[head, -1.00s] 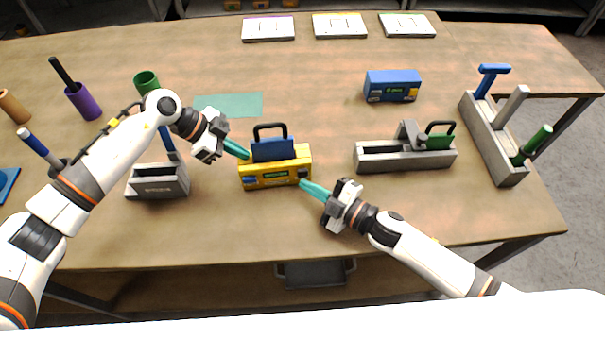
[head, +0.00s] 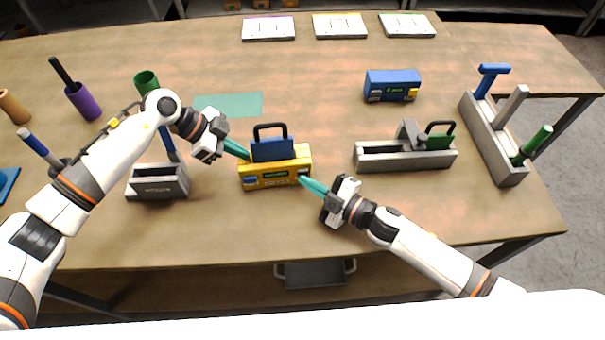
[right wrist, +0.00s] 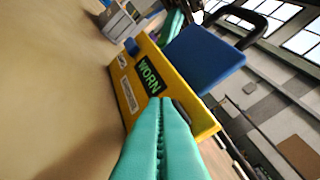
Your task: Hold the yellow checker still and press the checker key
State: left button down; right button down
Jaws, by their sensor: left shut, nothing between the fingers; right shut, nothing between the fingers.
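The yellow checker (head: 289,166) stands on the table with a blue die with a black loop handle (head: 272,148) seated in its top. Its small display reads "WORN" in green in the right wrist view (right wrist: 149,76). A blue key (head: 250,180) is on the left of its front, and a dark key (head: 304,171) is at the right. My left gripper (head: 246,155) is shut and empty, its tips at the checker's left end. My right gripper (head: 302,180) is shut and empty, its tips at the front right by the dark key; exact contact is hidden.
A grey holder (head: 157,188) stands left of the checker. A grey rack with a green die (head: 405,158) and a long grey rack (head: 495,145) stand to the right. A blue box (head: 392,86) is behind. The front table strip is clear.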

pick_arm(q)
jog(key=shift+s+f, duration=0.2)
jog(key=shift+f, duration=0.15)
pick_arm(e)
jog(key=shift+w, duration=0.2)
jog(key=shift+s, duration=0.95)
jog(key=shift+s+d, duration=0.15)
jog(key=shift+s, duration=1.35)
jog(key=shift+s+d, duration=0.1)
jog(key=shift+s, duration=1.4)
